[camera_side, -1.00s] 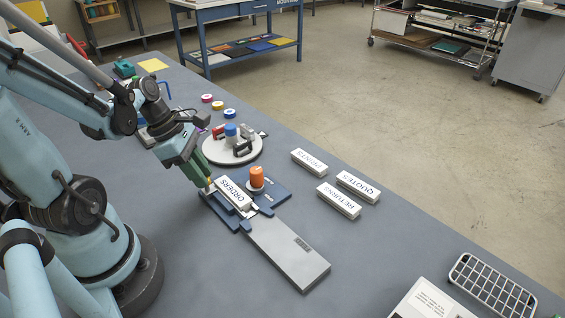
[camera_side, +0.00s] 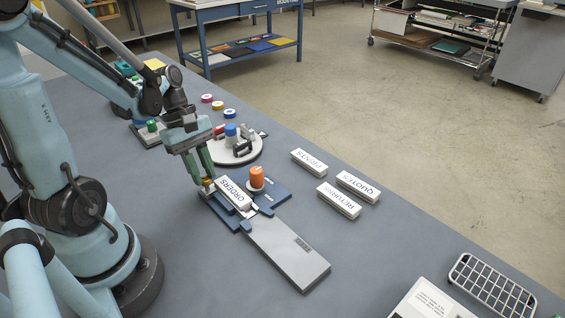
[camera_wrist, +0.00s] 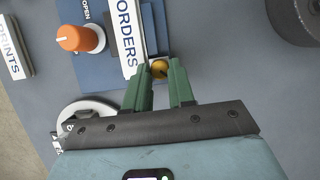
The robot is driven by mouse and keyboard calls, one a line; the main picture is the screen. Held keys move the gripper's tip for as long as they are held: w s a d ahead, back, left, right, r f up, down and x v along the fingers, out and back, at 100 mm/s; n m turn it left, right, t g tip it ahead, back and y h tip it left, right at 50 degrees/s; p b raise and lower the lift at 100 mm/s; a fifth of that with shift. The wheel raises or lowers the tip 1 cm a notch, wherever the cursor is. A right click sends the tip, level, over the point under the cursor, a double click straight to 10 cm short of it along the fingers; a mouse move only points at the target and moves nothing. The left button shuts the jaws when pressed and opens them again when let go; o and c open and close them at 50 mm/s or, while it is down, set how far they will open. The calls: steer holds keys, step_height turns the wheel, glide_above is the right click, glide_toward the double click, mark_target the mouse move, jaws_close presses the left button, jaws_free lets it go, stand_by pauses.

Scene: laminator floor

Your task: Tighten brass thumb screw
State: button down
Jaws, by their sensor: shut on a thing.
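The brass thumb screw (camera_wrist: 159,69) is a small round gold knob at the end of the ORDERS block in the wrist view. In the side view the brass screw (camera_side: 208,183) shows just under the fingertips. My gripper (camera_wrist: 161,76) has its green fingers on either side of the screw and is shut on it. In the side view my gripper (camera_side: 207,179) points down at the fixture's near-left end. The white ORDERS block (camera_side: 236,193) sits in the blue fixture (camera_side: 222,212). An orange knob (camera_side: 257,175) stands beside the block.
A grey plate (camera_side: 288,255) extends from the fixture toward the front right. White blocks marked PRINTS (camera_side: 309,162), QUOTES (camera_side: 358,185) and RETURNS (camera_side: 339,201) lie to the right. A round white turntable (camera_side: 219,155) with stamps stands behind. A wire basket (camera_side: 492,287) is at front right.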

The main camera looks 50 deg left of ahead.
steer(key=m+g, duration=0.1)
steer(key=m, duration=0.3)
steer(key=shift+w+m+g+y, duration=0.2)
steer(key=shift+m+g+y, duration=0.1)
steer(key=shift+g, duration=0.1)
steer(key=shift+w+d+m+g+y, duration=0.1)
steer(key=shift+m+g+y, duration=0.2)
steer(key=shift+m, duration=0.8)
steer(key=shift+w+m+g+y, duration=0.1)
steer(key=shift+m+g, duration=0.3)
steer(key=shift+m, duration=0.7)
steer(key=c, duration=0.9)
jaws_free()
steer(key=shift+c, duration=0.2)
steer(key=shift+r, duration=0.1)
steer(key=v, duration=1.2)
steer(key=shift+d, duration=0.15)
